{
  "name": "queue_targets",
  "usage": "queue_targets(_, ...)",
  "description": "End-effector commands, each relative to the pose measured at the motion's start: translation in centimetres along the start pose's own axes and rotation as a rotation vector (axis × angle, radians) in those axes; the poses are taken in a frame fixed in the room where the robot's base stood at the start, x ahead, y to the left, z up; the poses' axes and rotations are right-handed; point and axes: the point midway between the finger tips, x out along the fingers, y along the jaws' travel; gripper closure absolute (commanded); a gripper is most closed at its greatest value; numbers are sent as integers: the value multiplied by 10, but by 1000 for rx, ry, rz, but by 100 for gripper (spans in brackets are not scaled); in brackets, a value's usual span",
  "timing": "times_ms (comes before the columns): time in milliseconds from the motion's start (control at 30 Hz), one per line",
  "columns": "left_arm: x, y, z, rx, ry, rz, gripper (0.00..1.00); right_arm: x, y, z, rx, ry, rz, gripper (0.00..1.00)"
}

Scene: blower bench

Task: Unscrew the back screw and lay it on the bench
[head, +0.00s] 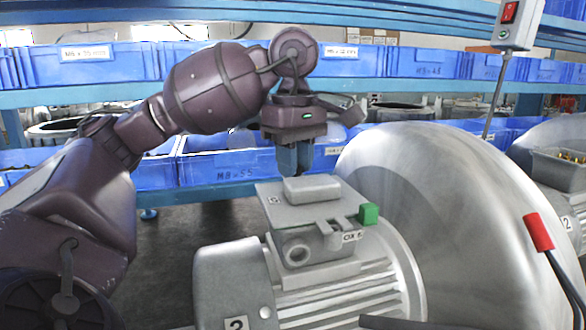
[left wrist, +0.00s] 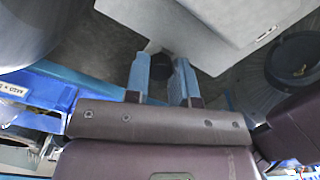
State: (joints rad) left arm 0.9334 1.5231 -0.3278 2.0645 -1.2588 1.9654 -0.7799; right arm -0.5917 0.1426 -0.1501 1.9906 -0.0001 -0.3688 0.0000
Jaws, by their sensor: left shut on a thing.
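A grey motor (head: 330,265) with a finned body stands on the bench, with a terminal box on top. The box's pale lid (head: 312,190) has a raised block in its middle. My left gripper (head: 293,168) points down just behind the lid's far edge. In the head view the screw is hidden. My right gripper is not in view.
A large silver blower housing (head: 450,200) rises right of the motor. A green block (head: 369,213) sits at the box's right corner. Blue bins (head: 220,165) line the back. Dark bench surface (head: 165,240) is clear left of the motor.

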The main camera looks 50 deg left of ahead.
Motion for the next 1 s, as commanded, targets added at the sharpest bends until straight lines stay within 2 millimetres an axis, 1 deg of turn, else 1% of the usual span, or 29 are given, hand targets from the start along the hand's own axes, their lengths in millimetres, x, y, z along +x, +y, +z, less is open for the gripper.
queue_targets(33, -1, -1, 0, -49, 1, 0, 100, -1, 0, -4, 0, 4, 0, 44)
queue_targets(200, -2, 0, 0, -225, 0, 1, 100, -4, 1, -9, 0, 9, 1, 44)
queue_targets(600, -2, 0, 0, -643, 0, 1, 100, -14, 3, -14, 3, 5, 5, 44)
queue_targets(1000, -2, 0, 0, -1058, 0, 1, 100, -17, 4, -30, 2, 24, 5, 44)
